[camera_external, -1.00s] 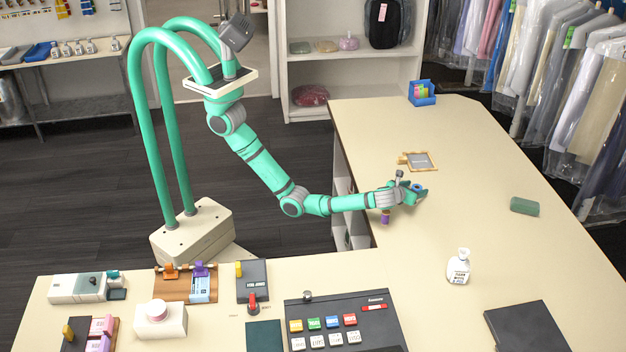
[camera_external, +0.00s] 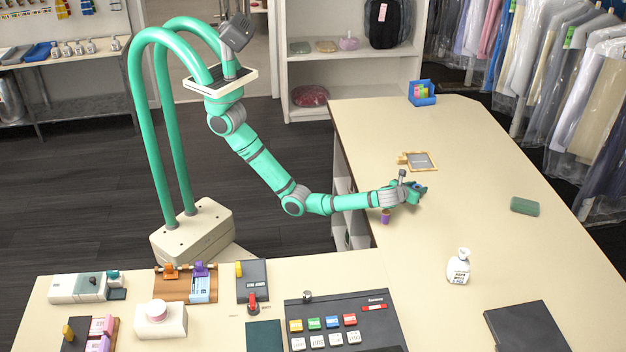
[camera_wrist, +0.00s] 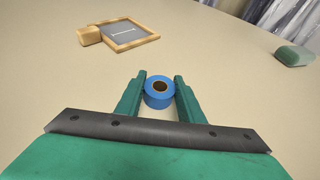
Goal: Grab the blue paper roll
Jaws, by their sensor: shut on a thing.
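The blue paper roll (camera_wrist: 158,99) stands between the two green fingers of my gripper (camera_wrist: 161,88) in the wrist view, with its brown core facing up. The fingers close on it from both sides. In the external view my gripper (camera_external: 417,192) is low over the counter, and only a small bit of the blue roll (camera_external: 416,187) shows between the fingers. I cannot tell there whether the roll touches the counter.
A wooden-framed slate (camera_external: 421,161) lies beyond my gripper. A small purple object (camera_external: 385,216) stands close below my wrist.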

